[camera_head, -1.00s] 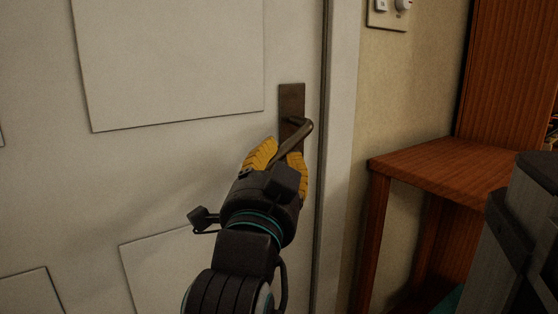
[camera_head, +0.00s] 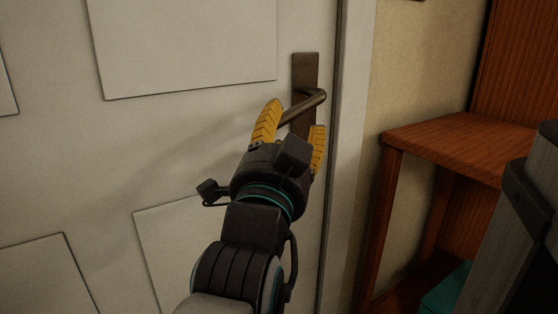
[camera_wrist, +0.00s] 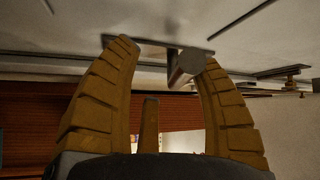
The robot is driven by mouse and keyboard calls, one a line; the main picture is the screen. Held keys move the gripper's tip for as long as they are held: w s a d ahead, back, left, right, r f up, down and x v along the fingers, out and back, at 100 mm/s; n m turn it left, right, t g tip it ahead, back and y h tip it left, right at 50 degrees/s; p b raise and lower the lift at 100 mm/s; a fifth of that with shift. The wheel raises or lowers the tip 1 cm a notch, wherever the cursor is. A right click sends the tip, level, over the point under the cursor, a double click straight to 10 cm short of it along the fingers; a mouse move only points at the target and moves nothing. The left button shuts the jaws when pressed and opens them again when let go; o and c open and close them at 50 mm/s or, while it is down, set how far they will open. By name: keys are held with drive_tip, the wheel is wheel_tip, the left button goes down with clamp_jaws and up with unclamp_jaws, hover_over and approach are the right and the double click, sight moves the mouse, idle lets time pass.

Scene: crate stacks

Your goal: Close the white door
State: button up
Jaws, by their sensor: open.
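The white door (camera_head: 190,120) fills the left and middle of the head view, and its edge lies against or very near the white frame (camera_head: 350,150). A dark metal plate with a lever handle (camera_head: 316,97) sits near the door's right edge. My gripper (camera_head: 292,128) is open in front of the handle, with its yellow fingers spread to either side of the lever. In the wrist view the handle (camera_wrist: 186,66) shows between the two fingers, nearer the right one. I cannot tell whether a finger touches it.
A reddish wooden shelf unit (camera_head: 450,142) stands right of the frame. A grey crate-like object (camera_head: 525,220) is at the right edge, close to me. A teal item (camera_head: 447,290) lies low in the shelf. Beige wall (camera_head: 405,85) lies between frame and shelf.

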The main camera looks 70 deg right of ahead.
drive_tip(key=v, duration=1.1)
idle(0.7)
